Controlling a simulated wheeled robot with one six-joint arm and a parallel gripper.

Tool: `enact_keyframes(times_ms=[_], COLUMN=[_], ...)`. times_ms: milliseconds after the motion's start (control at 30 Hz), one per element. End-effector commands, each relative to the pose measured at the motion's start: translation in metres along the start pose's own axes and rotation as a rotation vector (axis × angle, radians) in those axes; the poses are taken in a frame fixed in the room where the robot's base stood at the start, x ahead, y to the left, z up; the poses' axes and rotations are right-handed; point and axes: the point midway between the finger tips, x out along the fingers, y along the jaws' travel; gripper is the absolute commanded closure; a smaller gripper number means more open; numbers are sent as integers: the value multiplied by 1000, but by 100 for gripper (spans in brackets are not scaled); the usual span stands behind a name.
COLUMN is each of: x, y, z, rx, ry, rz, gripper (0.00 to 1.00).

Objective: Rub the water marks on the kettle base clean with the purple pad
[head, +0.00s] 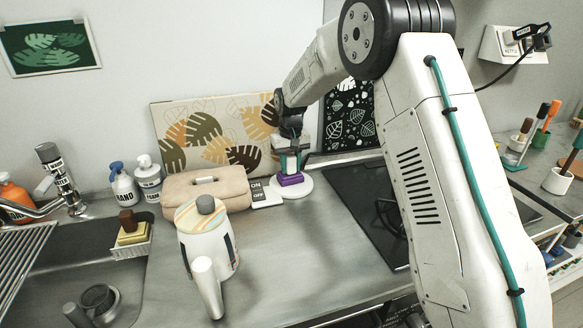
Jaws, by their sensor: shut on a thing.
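The kettle base is a white round disc (303,190) on the grey counter, in front of the leaf-patterned board. The purple pad (291,180) is over the disc, low down; I cannot tell whether it touches the surface. My gripper (289,164) points down above the disc and is shut on the purple pad. Water marks on the base cannot be made out at this size, and the pad and gripper hide part of the disc. The white kettle (206,250) with a striped lid stands apart, nearer me on the counter.
An ON/OFF switch plate (263,194) and a beige bread-bin-like box (206,190) sit left of the base. The sink (60,265) is at the left, with two pump bottles (136,182) behind. A dark hob (365,205) lies right. Counter between kettle and hob is clear.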

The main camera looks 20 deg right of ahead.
Motion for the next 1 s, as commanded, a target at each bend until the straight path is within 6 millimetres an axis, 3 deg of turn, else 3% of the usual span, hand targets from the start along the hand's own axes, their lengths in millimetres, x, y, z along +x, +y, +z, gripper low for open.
enact_keyframes(times_ms=[300,500,667,1000], x=[2,2,0,-2], y=[2,3,3,0], z=[-28,-35,-32,-3], rx=[0,0,0,0], ry=[0,1,1,0], rz=[0,0,0,0], gripper=[98,98,98,98])
